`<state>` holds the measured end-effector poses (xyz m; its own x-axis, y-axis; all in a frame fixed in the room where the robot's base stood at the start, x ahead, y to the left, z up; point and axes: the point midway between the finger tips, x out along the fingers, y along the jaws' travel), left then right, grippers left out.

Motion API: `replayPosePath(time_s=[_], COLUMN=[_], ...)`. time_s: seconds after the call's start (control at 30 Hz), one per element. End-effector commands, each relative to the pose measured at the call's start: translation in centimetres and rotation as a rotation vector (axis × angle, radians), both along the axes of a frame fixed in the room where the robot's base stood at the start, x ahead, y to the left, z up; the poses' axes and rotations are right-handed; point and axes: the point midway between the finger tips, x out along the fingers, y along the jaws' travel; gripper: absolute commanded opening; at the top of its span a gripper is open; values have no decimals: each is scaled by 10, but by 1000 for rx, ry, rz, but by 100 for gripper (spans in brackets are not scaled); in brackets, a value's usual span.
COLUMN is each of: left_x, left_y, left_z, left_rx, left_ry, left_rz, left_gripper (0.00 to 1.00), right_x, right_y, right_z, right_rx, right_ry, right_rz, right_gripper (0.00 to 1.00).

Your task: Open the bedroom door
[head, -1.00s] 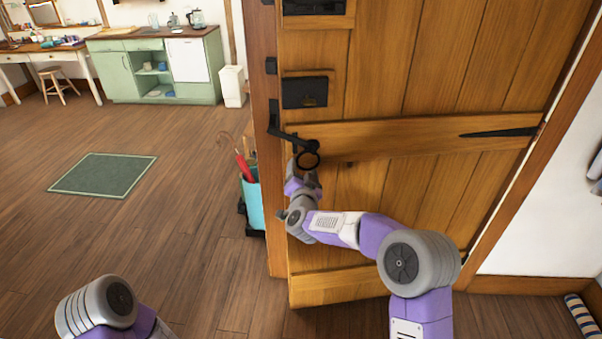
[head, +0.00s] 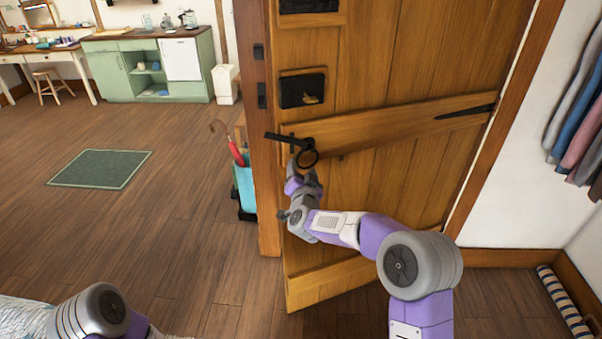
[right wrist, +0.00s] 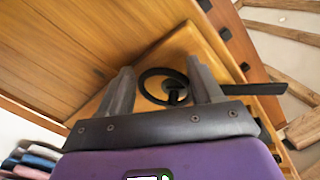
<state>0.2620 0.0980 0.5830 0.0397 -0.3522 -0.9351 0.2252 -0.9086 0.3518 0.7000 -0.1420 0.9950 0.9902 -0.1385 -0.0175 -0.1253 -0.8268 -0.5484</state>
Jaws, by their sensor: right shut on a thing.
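The wooden plank door (head: 400,60) stands ajar, its left edge swung toward me from the door post (head: 264,190). A black ring handle (head: 309,160) sits on its cross rail, with a black latch bar (head: 283,138) reaching left past the door's edge. My right gripper (head: 303,172) is at the ring, just below the latch. In the right wrist view the ring (right wrist: 147,74) lies between the two fingers of the gripper (right wrist: 164,78), which is shut on it. Only a part of my left arm shows at bottom left; its gripper is out of view.
A teal bin with a red umbrella (head: 243,185) stands just left of the post. A striped roll (head: 562,300) lies by the right wall, and clothes (head: 580,120) hang there. The floor toward the green mat (head: 100,168) is open.

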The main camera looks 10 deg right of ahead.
Motion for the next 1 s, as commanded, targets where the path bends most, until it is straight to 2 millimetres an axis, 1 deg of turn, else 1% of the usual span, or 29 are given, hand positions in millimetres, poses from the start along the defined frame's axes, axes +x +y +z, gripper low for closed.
replayPosePath(time_s=[0.03,0.07,0.1,0.2,0.23,0.57,0.67,1.0], left_x=[0,0,0,0,0,0,0,0], left_y=[0,0,0,0,0,0,0,0], left_z=[1,1,1,0,0,1,2,7], left_rx=[0,0,0,0,0,0,0,0], left_ry=[0,0,0,0,0,0,1,0], left_rz=[0,0,0,0,0,0,0,0], left_gripper=[47,47,47,47,47,47,47,47], right_x=[2,1,2,1,1,-2,-10,-56], right_y=[-10,-11,-11,-11,-10,-5,-4,1], right_z=[14,14,14,13,13,9,9,10], right_rx=[0,0,0,1,1,1,0,0], right_ry=[-31,-31,-31,-29,-28,-20,-19,-19], right_rz=[-24,-24,-24,-24,-23,-13,-14,-16], right_gripper=[10,10,68,83,84,84,84,84])
